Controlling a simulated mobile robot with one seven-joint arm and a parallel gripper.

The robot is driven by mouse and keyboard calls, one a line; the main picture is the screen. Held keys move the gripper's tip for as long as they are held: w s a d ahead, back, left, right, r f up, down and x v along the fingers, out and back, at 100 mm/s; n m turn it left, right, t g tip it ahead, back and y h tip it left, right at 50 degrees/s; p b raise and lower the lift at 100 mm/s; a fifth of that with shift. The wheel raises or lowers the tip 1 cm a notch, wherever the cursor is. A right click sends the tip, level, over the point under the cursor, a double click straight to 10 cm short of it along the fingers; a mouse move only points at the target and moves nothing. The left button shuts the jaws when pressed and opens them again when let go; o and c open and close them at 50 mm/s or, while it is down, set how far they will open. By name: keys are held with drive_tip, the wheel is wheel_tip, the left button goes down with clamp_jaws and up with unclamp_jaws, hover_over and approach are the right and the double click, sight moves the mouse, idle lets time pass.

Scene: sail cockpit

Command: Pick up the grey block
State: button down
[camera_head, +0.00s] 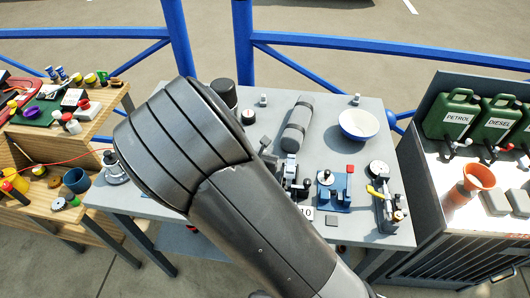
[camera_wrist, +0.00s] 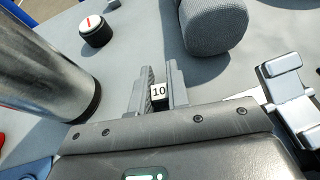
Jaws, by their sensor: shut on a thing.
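In the wrist view my gripper (camera_wrist: 159,88) has its two grey fingers closed around a small block, the grey block (camera_wrist: 158,100). Most of the block is hidden by the fingers and the gripper body. Whether it touches the grey surface below cannot be told. In the head view my arm covers most of the gripper and the block.
A black knob (camera_wrist: 96,30) and a grey roll (camera_wrist: 213,25) stand beyond the fingers. A metal cylinder (camera_wrist: 45,65) is close on the left, a pale clamp (camera_wrist: 290,100) on the right. A white bowl (camera_head: 359,125) and a blue fixture (camera_head: 333,190) occupy the grey table (camera_head: 150,205).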

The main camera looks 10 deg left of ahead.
drive_tip(key=shift+r, duration=0.55)
drive_tip(key=r, duration=0.1)
drive_tip(key=d+r, duration=0.1)
drive_tip(key=r, duration=0.1)
drive_tip(key=shift+r, duration=0.2)
drive_tip(key=s+d+r, duration=0.1)
drive_tip(key=d+r, duration=0.5)
drive_tip(key=d, duration=0.4)
drive_tip(key=shift+s+d+r, duration=0.15)
drive_tip(key=shift+s+d, duration=0.1)
drive_tip(key=shift+d, duration=0.05)
drive_tip(key=shift+d, duration=0.1)
